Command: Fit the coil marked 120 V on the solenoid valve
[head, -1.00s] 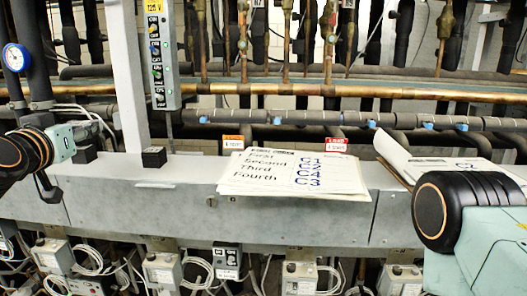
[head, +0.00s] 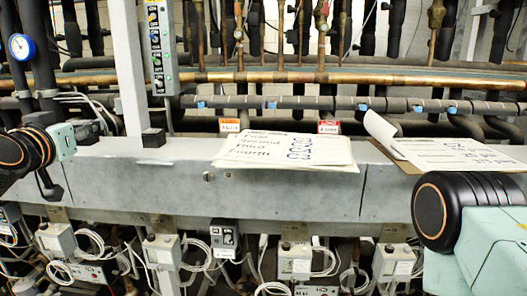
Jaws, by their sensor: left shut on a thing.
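My left gripper (head: 47,187) hangs at the left edge, in front of the grey beam, below the black and mint joints of my arm. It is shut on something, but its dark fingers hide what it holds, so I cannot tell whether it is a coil. No marking of 120 V is readable. An orange tag (head: 229,125) and a red tag (head: 329,127) stand at the back of the beam; their print is too small to read. I cannot pick out the solenoid valve among the pipes. My right arm's joint shows at lower right, with its gripper out of view.
The grey beam (head: 190,190) crosses the view. It carries a black block (head: 153,138), a listed sheet (head: 285,150) and papers on a clipboard (head: 450,154). Grey control boxes (head: 295,262) with looped cables hang below. A switch strip (head: 161,50) and copper pipes (head: 290,77) are behind.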

